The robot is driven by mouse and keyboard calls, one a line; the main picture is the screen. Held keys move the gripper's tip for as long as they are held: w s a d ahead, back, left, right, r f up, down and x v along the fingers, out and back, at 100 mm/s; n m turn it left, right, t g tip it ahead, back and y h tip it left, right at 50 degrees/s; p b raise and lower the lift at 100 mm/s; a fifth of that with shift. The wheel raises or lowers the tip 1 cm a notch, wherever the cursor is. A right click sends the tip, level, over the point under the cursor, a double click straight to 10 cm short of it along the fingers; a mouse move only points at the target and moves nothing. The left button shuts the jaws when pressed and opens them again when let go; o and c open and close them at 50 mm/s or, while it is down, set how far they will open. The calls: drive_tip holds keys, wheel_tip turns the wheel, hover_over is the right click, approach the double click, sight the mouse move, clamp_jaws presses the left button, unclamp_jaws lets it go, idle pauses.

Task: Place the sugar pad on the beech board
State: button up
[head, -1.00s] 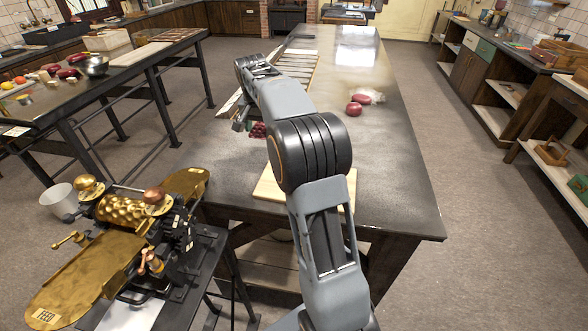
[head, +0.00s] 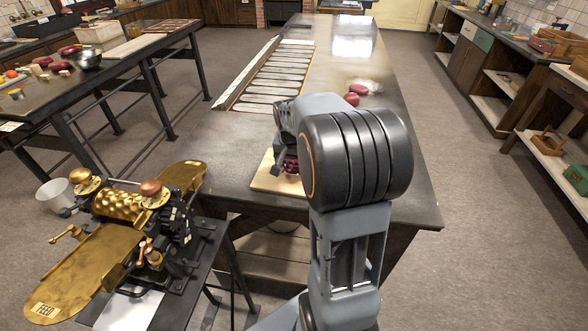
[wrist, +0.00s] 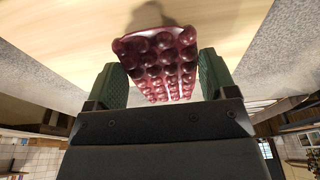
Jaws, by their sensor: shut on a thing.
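The sugar pad (wrist: 160,65) is a dark red sheet of rounded drops with a pale edge, held between the green-faced fingers of my gripper (wrist: 160,82) in the wrist view. The beech board (head: 268,180) lies at the near left part of the table, partly hidden by my arm. In the wrist view the board (wrist: 70,30) fills the area beyond the pad, with a shadow on it. I cannot tell whether the pad touches it.
The dark table (head: 385,150) holds a long slatted tray (head: 275,75) and red lumps (head: 354,96) farther back. A brass drop roller (head: 130,210) stands on a stand at the left front. The table's right side is clear.

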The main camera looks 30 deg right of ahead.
sight(294, 165)
drive_tip(key=shift+s+f, duration=0.15)
drive_tip(key=shift+f, duration=1.5)
drive_tip(key=shift+f, duration=0.1)
drive_tip(key=o, duration=1)
drive_tip(key=shift+c, duration=0.2)
drive_tip(key=r, duration=0.3)
drive_tip(key=s+a+r, duration=0.1)
drive_tip(key=r, duration=0.7)
drive_tip(key=shift+s+a, duration=0.2)
drive_tip(key=s+a+f+n+t+y, duration=0.1)
drive_tip(key=s+a+f+n, duration=0.3)
drive_tip(key=s+a+n, duration=0.5)
drive_tip(key=s+a+t, duration=0.1)
drive_tip(key=s+a, duration=0.2)
drive_tip(key=a, duration=0.3)
drive_tip(key=shift+s+a+y, duration=0.3)
drive_tip(key=shift+s, duration=0.05)
